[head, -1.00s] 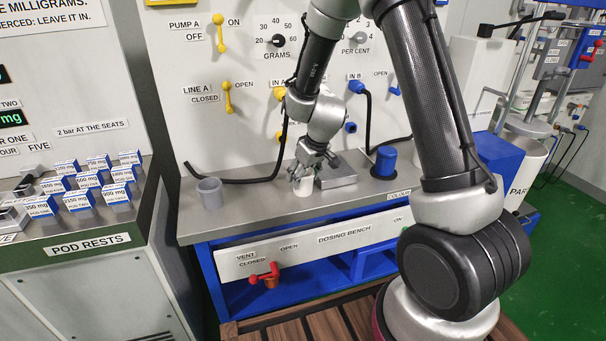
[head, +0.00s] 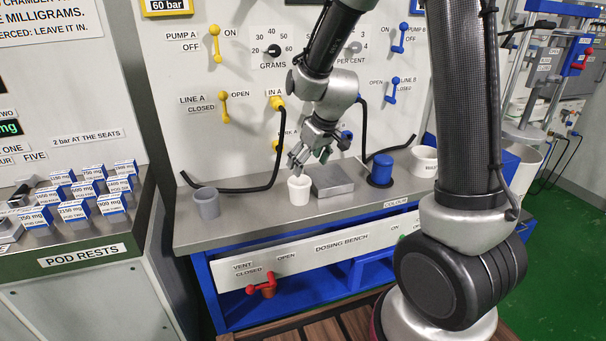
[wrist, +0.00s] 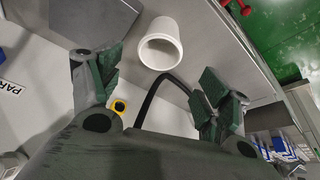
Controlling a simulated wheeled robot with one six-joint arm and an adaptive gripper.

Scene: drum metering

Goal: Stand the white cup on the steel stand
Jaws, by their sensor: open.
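The white cup (head: 299,190) stands upright on the steel bench top, just left of the steel stand. The steel stand (head: 333,181) is a low grey block with a bare flat top. My gripper (head: 310,160) is open and empty, above the cup and a little to its right in the head view. In the wrist view the cup (wrist: 160,48) shows its open mouth beyond the spread fingers (wrist: 155,86), apart from both. The stand (wrist: 95,20) shows at that view's upper left.
A grey cup (head: 206,203) stands at the bench's left. A blue capped cylinder (head: 381,170) and a white labelled container (head: 424,163) stand right of the stand. Black hoses (head: 240,188) lie along the back. The bench front between grey and white cups is clear.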

